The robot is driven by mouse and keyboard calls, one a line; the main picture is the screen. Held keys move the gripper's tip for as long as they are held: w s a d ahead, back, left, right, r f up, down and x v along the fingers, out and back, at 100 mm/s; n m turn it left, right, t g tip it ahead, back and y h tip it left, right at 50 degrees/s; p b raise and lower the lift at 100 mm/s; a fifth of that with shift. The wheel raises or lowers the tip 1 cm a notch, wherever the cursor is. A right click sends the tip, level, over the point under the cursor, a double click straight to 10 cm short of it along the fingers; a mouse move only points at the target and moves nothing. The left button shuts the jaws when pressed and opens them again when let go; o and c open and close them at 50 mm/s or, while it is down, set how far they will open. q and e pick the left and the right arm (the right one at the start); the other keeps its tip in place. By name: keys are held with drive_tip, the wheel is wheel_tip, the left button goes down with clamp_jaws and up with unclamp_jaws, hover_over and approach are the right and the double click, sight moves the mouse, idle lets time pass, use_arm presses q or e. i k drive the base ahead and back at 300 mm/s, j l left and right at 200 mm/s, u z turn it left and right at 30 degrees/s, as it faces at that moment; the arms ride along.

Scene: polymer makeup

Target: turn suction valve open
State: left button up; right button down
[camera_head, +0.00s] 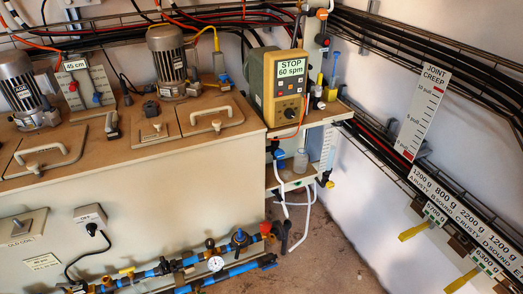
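No label marks a suction valve, so I cannot tell which valve it is. Near a yellow dosing pump (278,85) that reads "STOP 60 spm", a small blue fitting (279,155) with a white hose sits below the shelf edge. Below the cabinet, blue pipes (225,273) run along the floor with a blue-handled valve (239,238), a yellow-handled valve (126,271) and a red part (265,228) at the right end. Handle positions are too small to read. Neither of my grippers is in view.
A brown-topped cabinet (150,160) with two motors (170,60) and white lid handles (215,111) fills the left. A clear bottle (300,161) stands on a shelf. Weight labels (470,222) and yellow handles line the right wall. Floor (335,255) at the lower middle is bare.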

sight(279, 155)
drive_tip(key=i+l+z, duration=0.15)
drive_tip(key=i+z, duration=0.25)
drive_tip(key=i, duration=0.15)
drive_tip(key=i+j+z, duration=0.1)
drive_tip(key=i+z, duration=0.3)
drive_tip(key=i, duration=0.2)
